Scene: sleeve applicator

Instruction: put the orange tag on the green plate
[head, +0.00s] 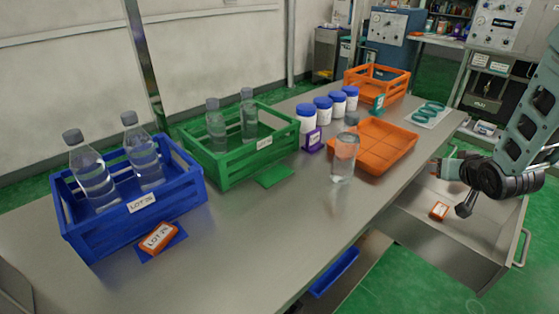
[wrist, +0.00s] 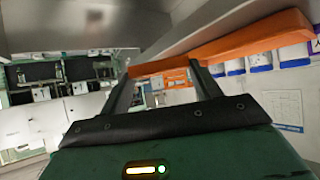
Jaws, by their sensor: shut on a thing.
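My gripper (head: 437,168) is above the open drawer at the right. It is shut on a small orange thing, seen as an orange band between the fingertips in the wrist view (wrist: 162,68); it looks like an orange tag, but its label side is not clear. One orange tag (head: 439,211) with a white label lies in the drawer below my gripper. Another orange tag (head: 158,238), with a white label, lies on the blue plate (head: 180,235). The green plate (head: 275,175) lies bare in front of the green crate (head: 205,165), well left of my gripper.
An orange tray (head: 385,148) and a clear bottle (head: 343,158) stand between my gripper and the green plate. Several blue-capped jars (head: 338,104) stand behind. A blue crate (head: 95,225) is at the left. The drawer (head: 440,245) is open. The table's front middle is clear.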

